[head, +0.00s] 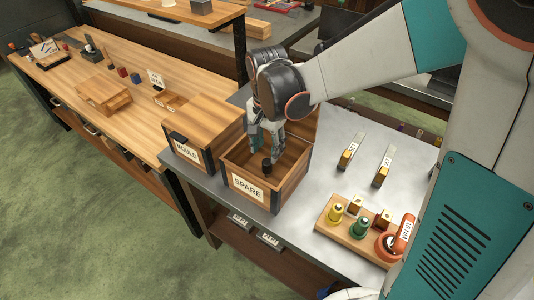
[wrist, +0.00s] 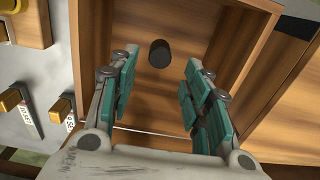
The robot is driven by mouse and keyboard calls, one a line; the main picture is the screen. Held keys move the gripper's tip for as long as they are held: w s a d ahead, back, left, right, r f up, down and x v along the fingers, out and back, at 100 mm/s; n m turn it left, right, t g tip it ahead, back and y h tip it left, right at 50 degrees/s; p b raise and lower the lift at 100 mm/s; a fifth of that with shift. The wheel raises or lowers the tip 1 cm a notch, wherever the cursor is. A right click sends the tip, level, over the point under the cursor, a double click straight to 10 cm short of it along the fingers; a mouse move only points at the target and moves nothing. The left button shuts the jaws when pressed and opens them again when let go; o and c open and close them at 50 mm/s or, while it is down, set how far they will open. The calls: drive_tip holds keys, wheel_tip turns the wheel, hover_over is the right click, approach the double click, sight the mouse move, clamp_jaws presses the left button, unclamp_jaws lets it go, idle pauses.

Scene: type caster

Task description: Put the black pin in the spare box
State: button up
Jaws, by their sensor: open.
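The spare box (head: 262,188) is an open wooden box with a "SPARE" label, on the grey bench. The black pin (head: 266,165) is a short dark cylinder inside the box in the head view. In the wrist view the pin (wrist: 159,53) shows against the box's wooden inside, ahead of and between the fingers, touching neither. Whether it rests on the floor of the box or is in the air above it, I cannot tell. My gripper (head: 265,143) points down over the box. Its teal fingers (wrist: 160,98) are spread apart with nothing between the tips.
A closed "MOULD" box (head: 203,130) stands left of the spare box. A wooden tray (head: 352,233) with yellow and green pieces and an orange-red item (head: 390,245) lie to the right. Brass-ended labelled slides (head: 349,152) lie behind it. The grey bench between is clear.

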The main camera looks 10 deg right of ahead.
sight(268, 162)
drive_tip(key=s+d+r+n+t+p, duration=0.1)
drive_tip(key=s+d+r+n+t, duration=0.15)
drive_tip(key=r, duration=0.35)
drive_tip(key=s+d+r+n+t, duration=0.1)
drive_tip(key=s+d+r+n, duration=0.15)
drive_tip(key=s+r, duration=0.2)
drive_tip(key=s+d+r+n+t, duration=0.2)
drive_tip(key=s+d+n+t, duration=0.1)
drive_tip(key=s, duration=0.4)
drive_tip(key=shift+s+d+r+n+t, duration=0.4)
drive_tip(key=shift+d+n, duration=0.1)
drive_tip(key=shift+d, duration=0.5)
idle(0.4)
